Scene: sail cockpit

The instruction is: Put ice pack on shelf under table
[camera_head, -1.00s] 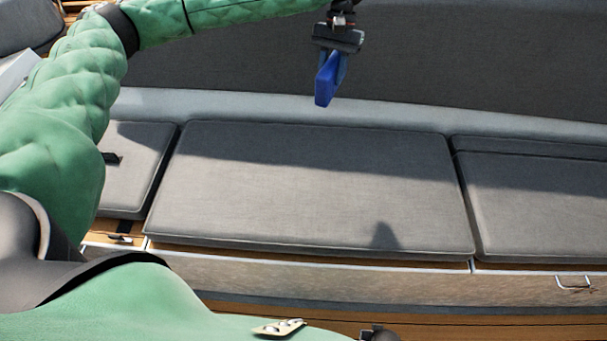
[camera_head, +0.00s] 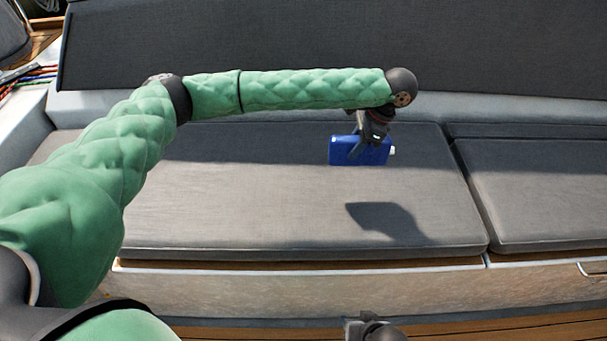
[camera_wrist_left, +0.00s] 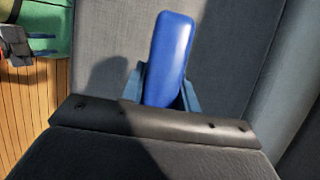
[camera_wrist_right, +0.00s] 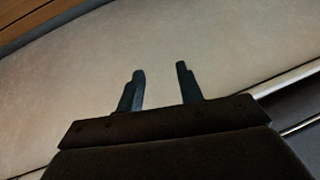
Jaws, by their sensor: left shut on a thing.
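The ice pack (camera_head: 345,152) is a blue flat block with a small white end, held above the grey seat cushion in the head view. My left gripper (camera_head: 368,140) is shut on it. In the left wrist view the ice pack (camera_wrist_left: 170,60) stands between the two fingers (camera_wrist_left: 160,95). My right gripper (camera_wrist_right: 160,88) is open and empty in the right wrist view, facing the pale front of the bench. Part of it shows at the bottom edge of the head view (camera_head: 372,328). No table or shelf shows in any view.
A grey cushion (camera_head: 230,205) lies on the bench under the ice pack, with another cushion (camera_head: 535,195) to its right. A tall grey backrest (camera_head: 300,45) rises behind. The pale bench front (camera_head: 300,290) has a metal handle (camera_head: 592,270). Wooden floor (camera_head: 500,332) lies below.

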